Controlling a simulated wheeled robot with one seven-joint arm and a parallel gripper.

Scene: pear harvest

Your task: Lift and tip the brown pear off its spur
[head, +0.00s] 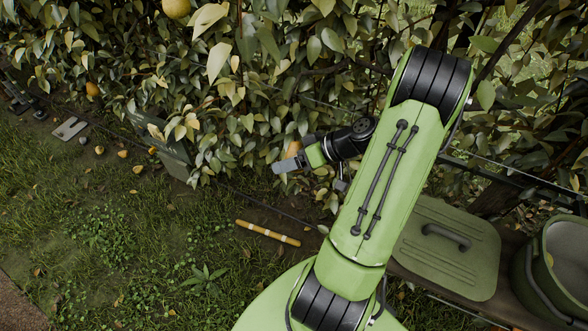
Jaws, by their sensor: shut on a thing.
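The brown pear (294,149) shows as a small orange-brown patch at the lower edge of the hedge, in the middle of the head view. My gripper (287,164) is at the pear, with its grey fingers pointing left, and is shut on it. The fingers and leaves hide much of the pear. Its stem and spur cannot be made out among the leaves.
A yellow pear (176,8) and an orange one (92,89) hang further left. A dark green box (172,160) stands by the hedge. A banded stick (268,233) lies on grass.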

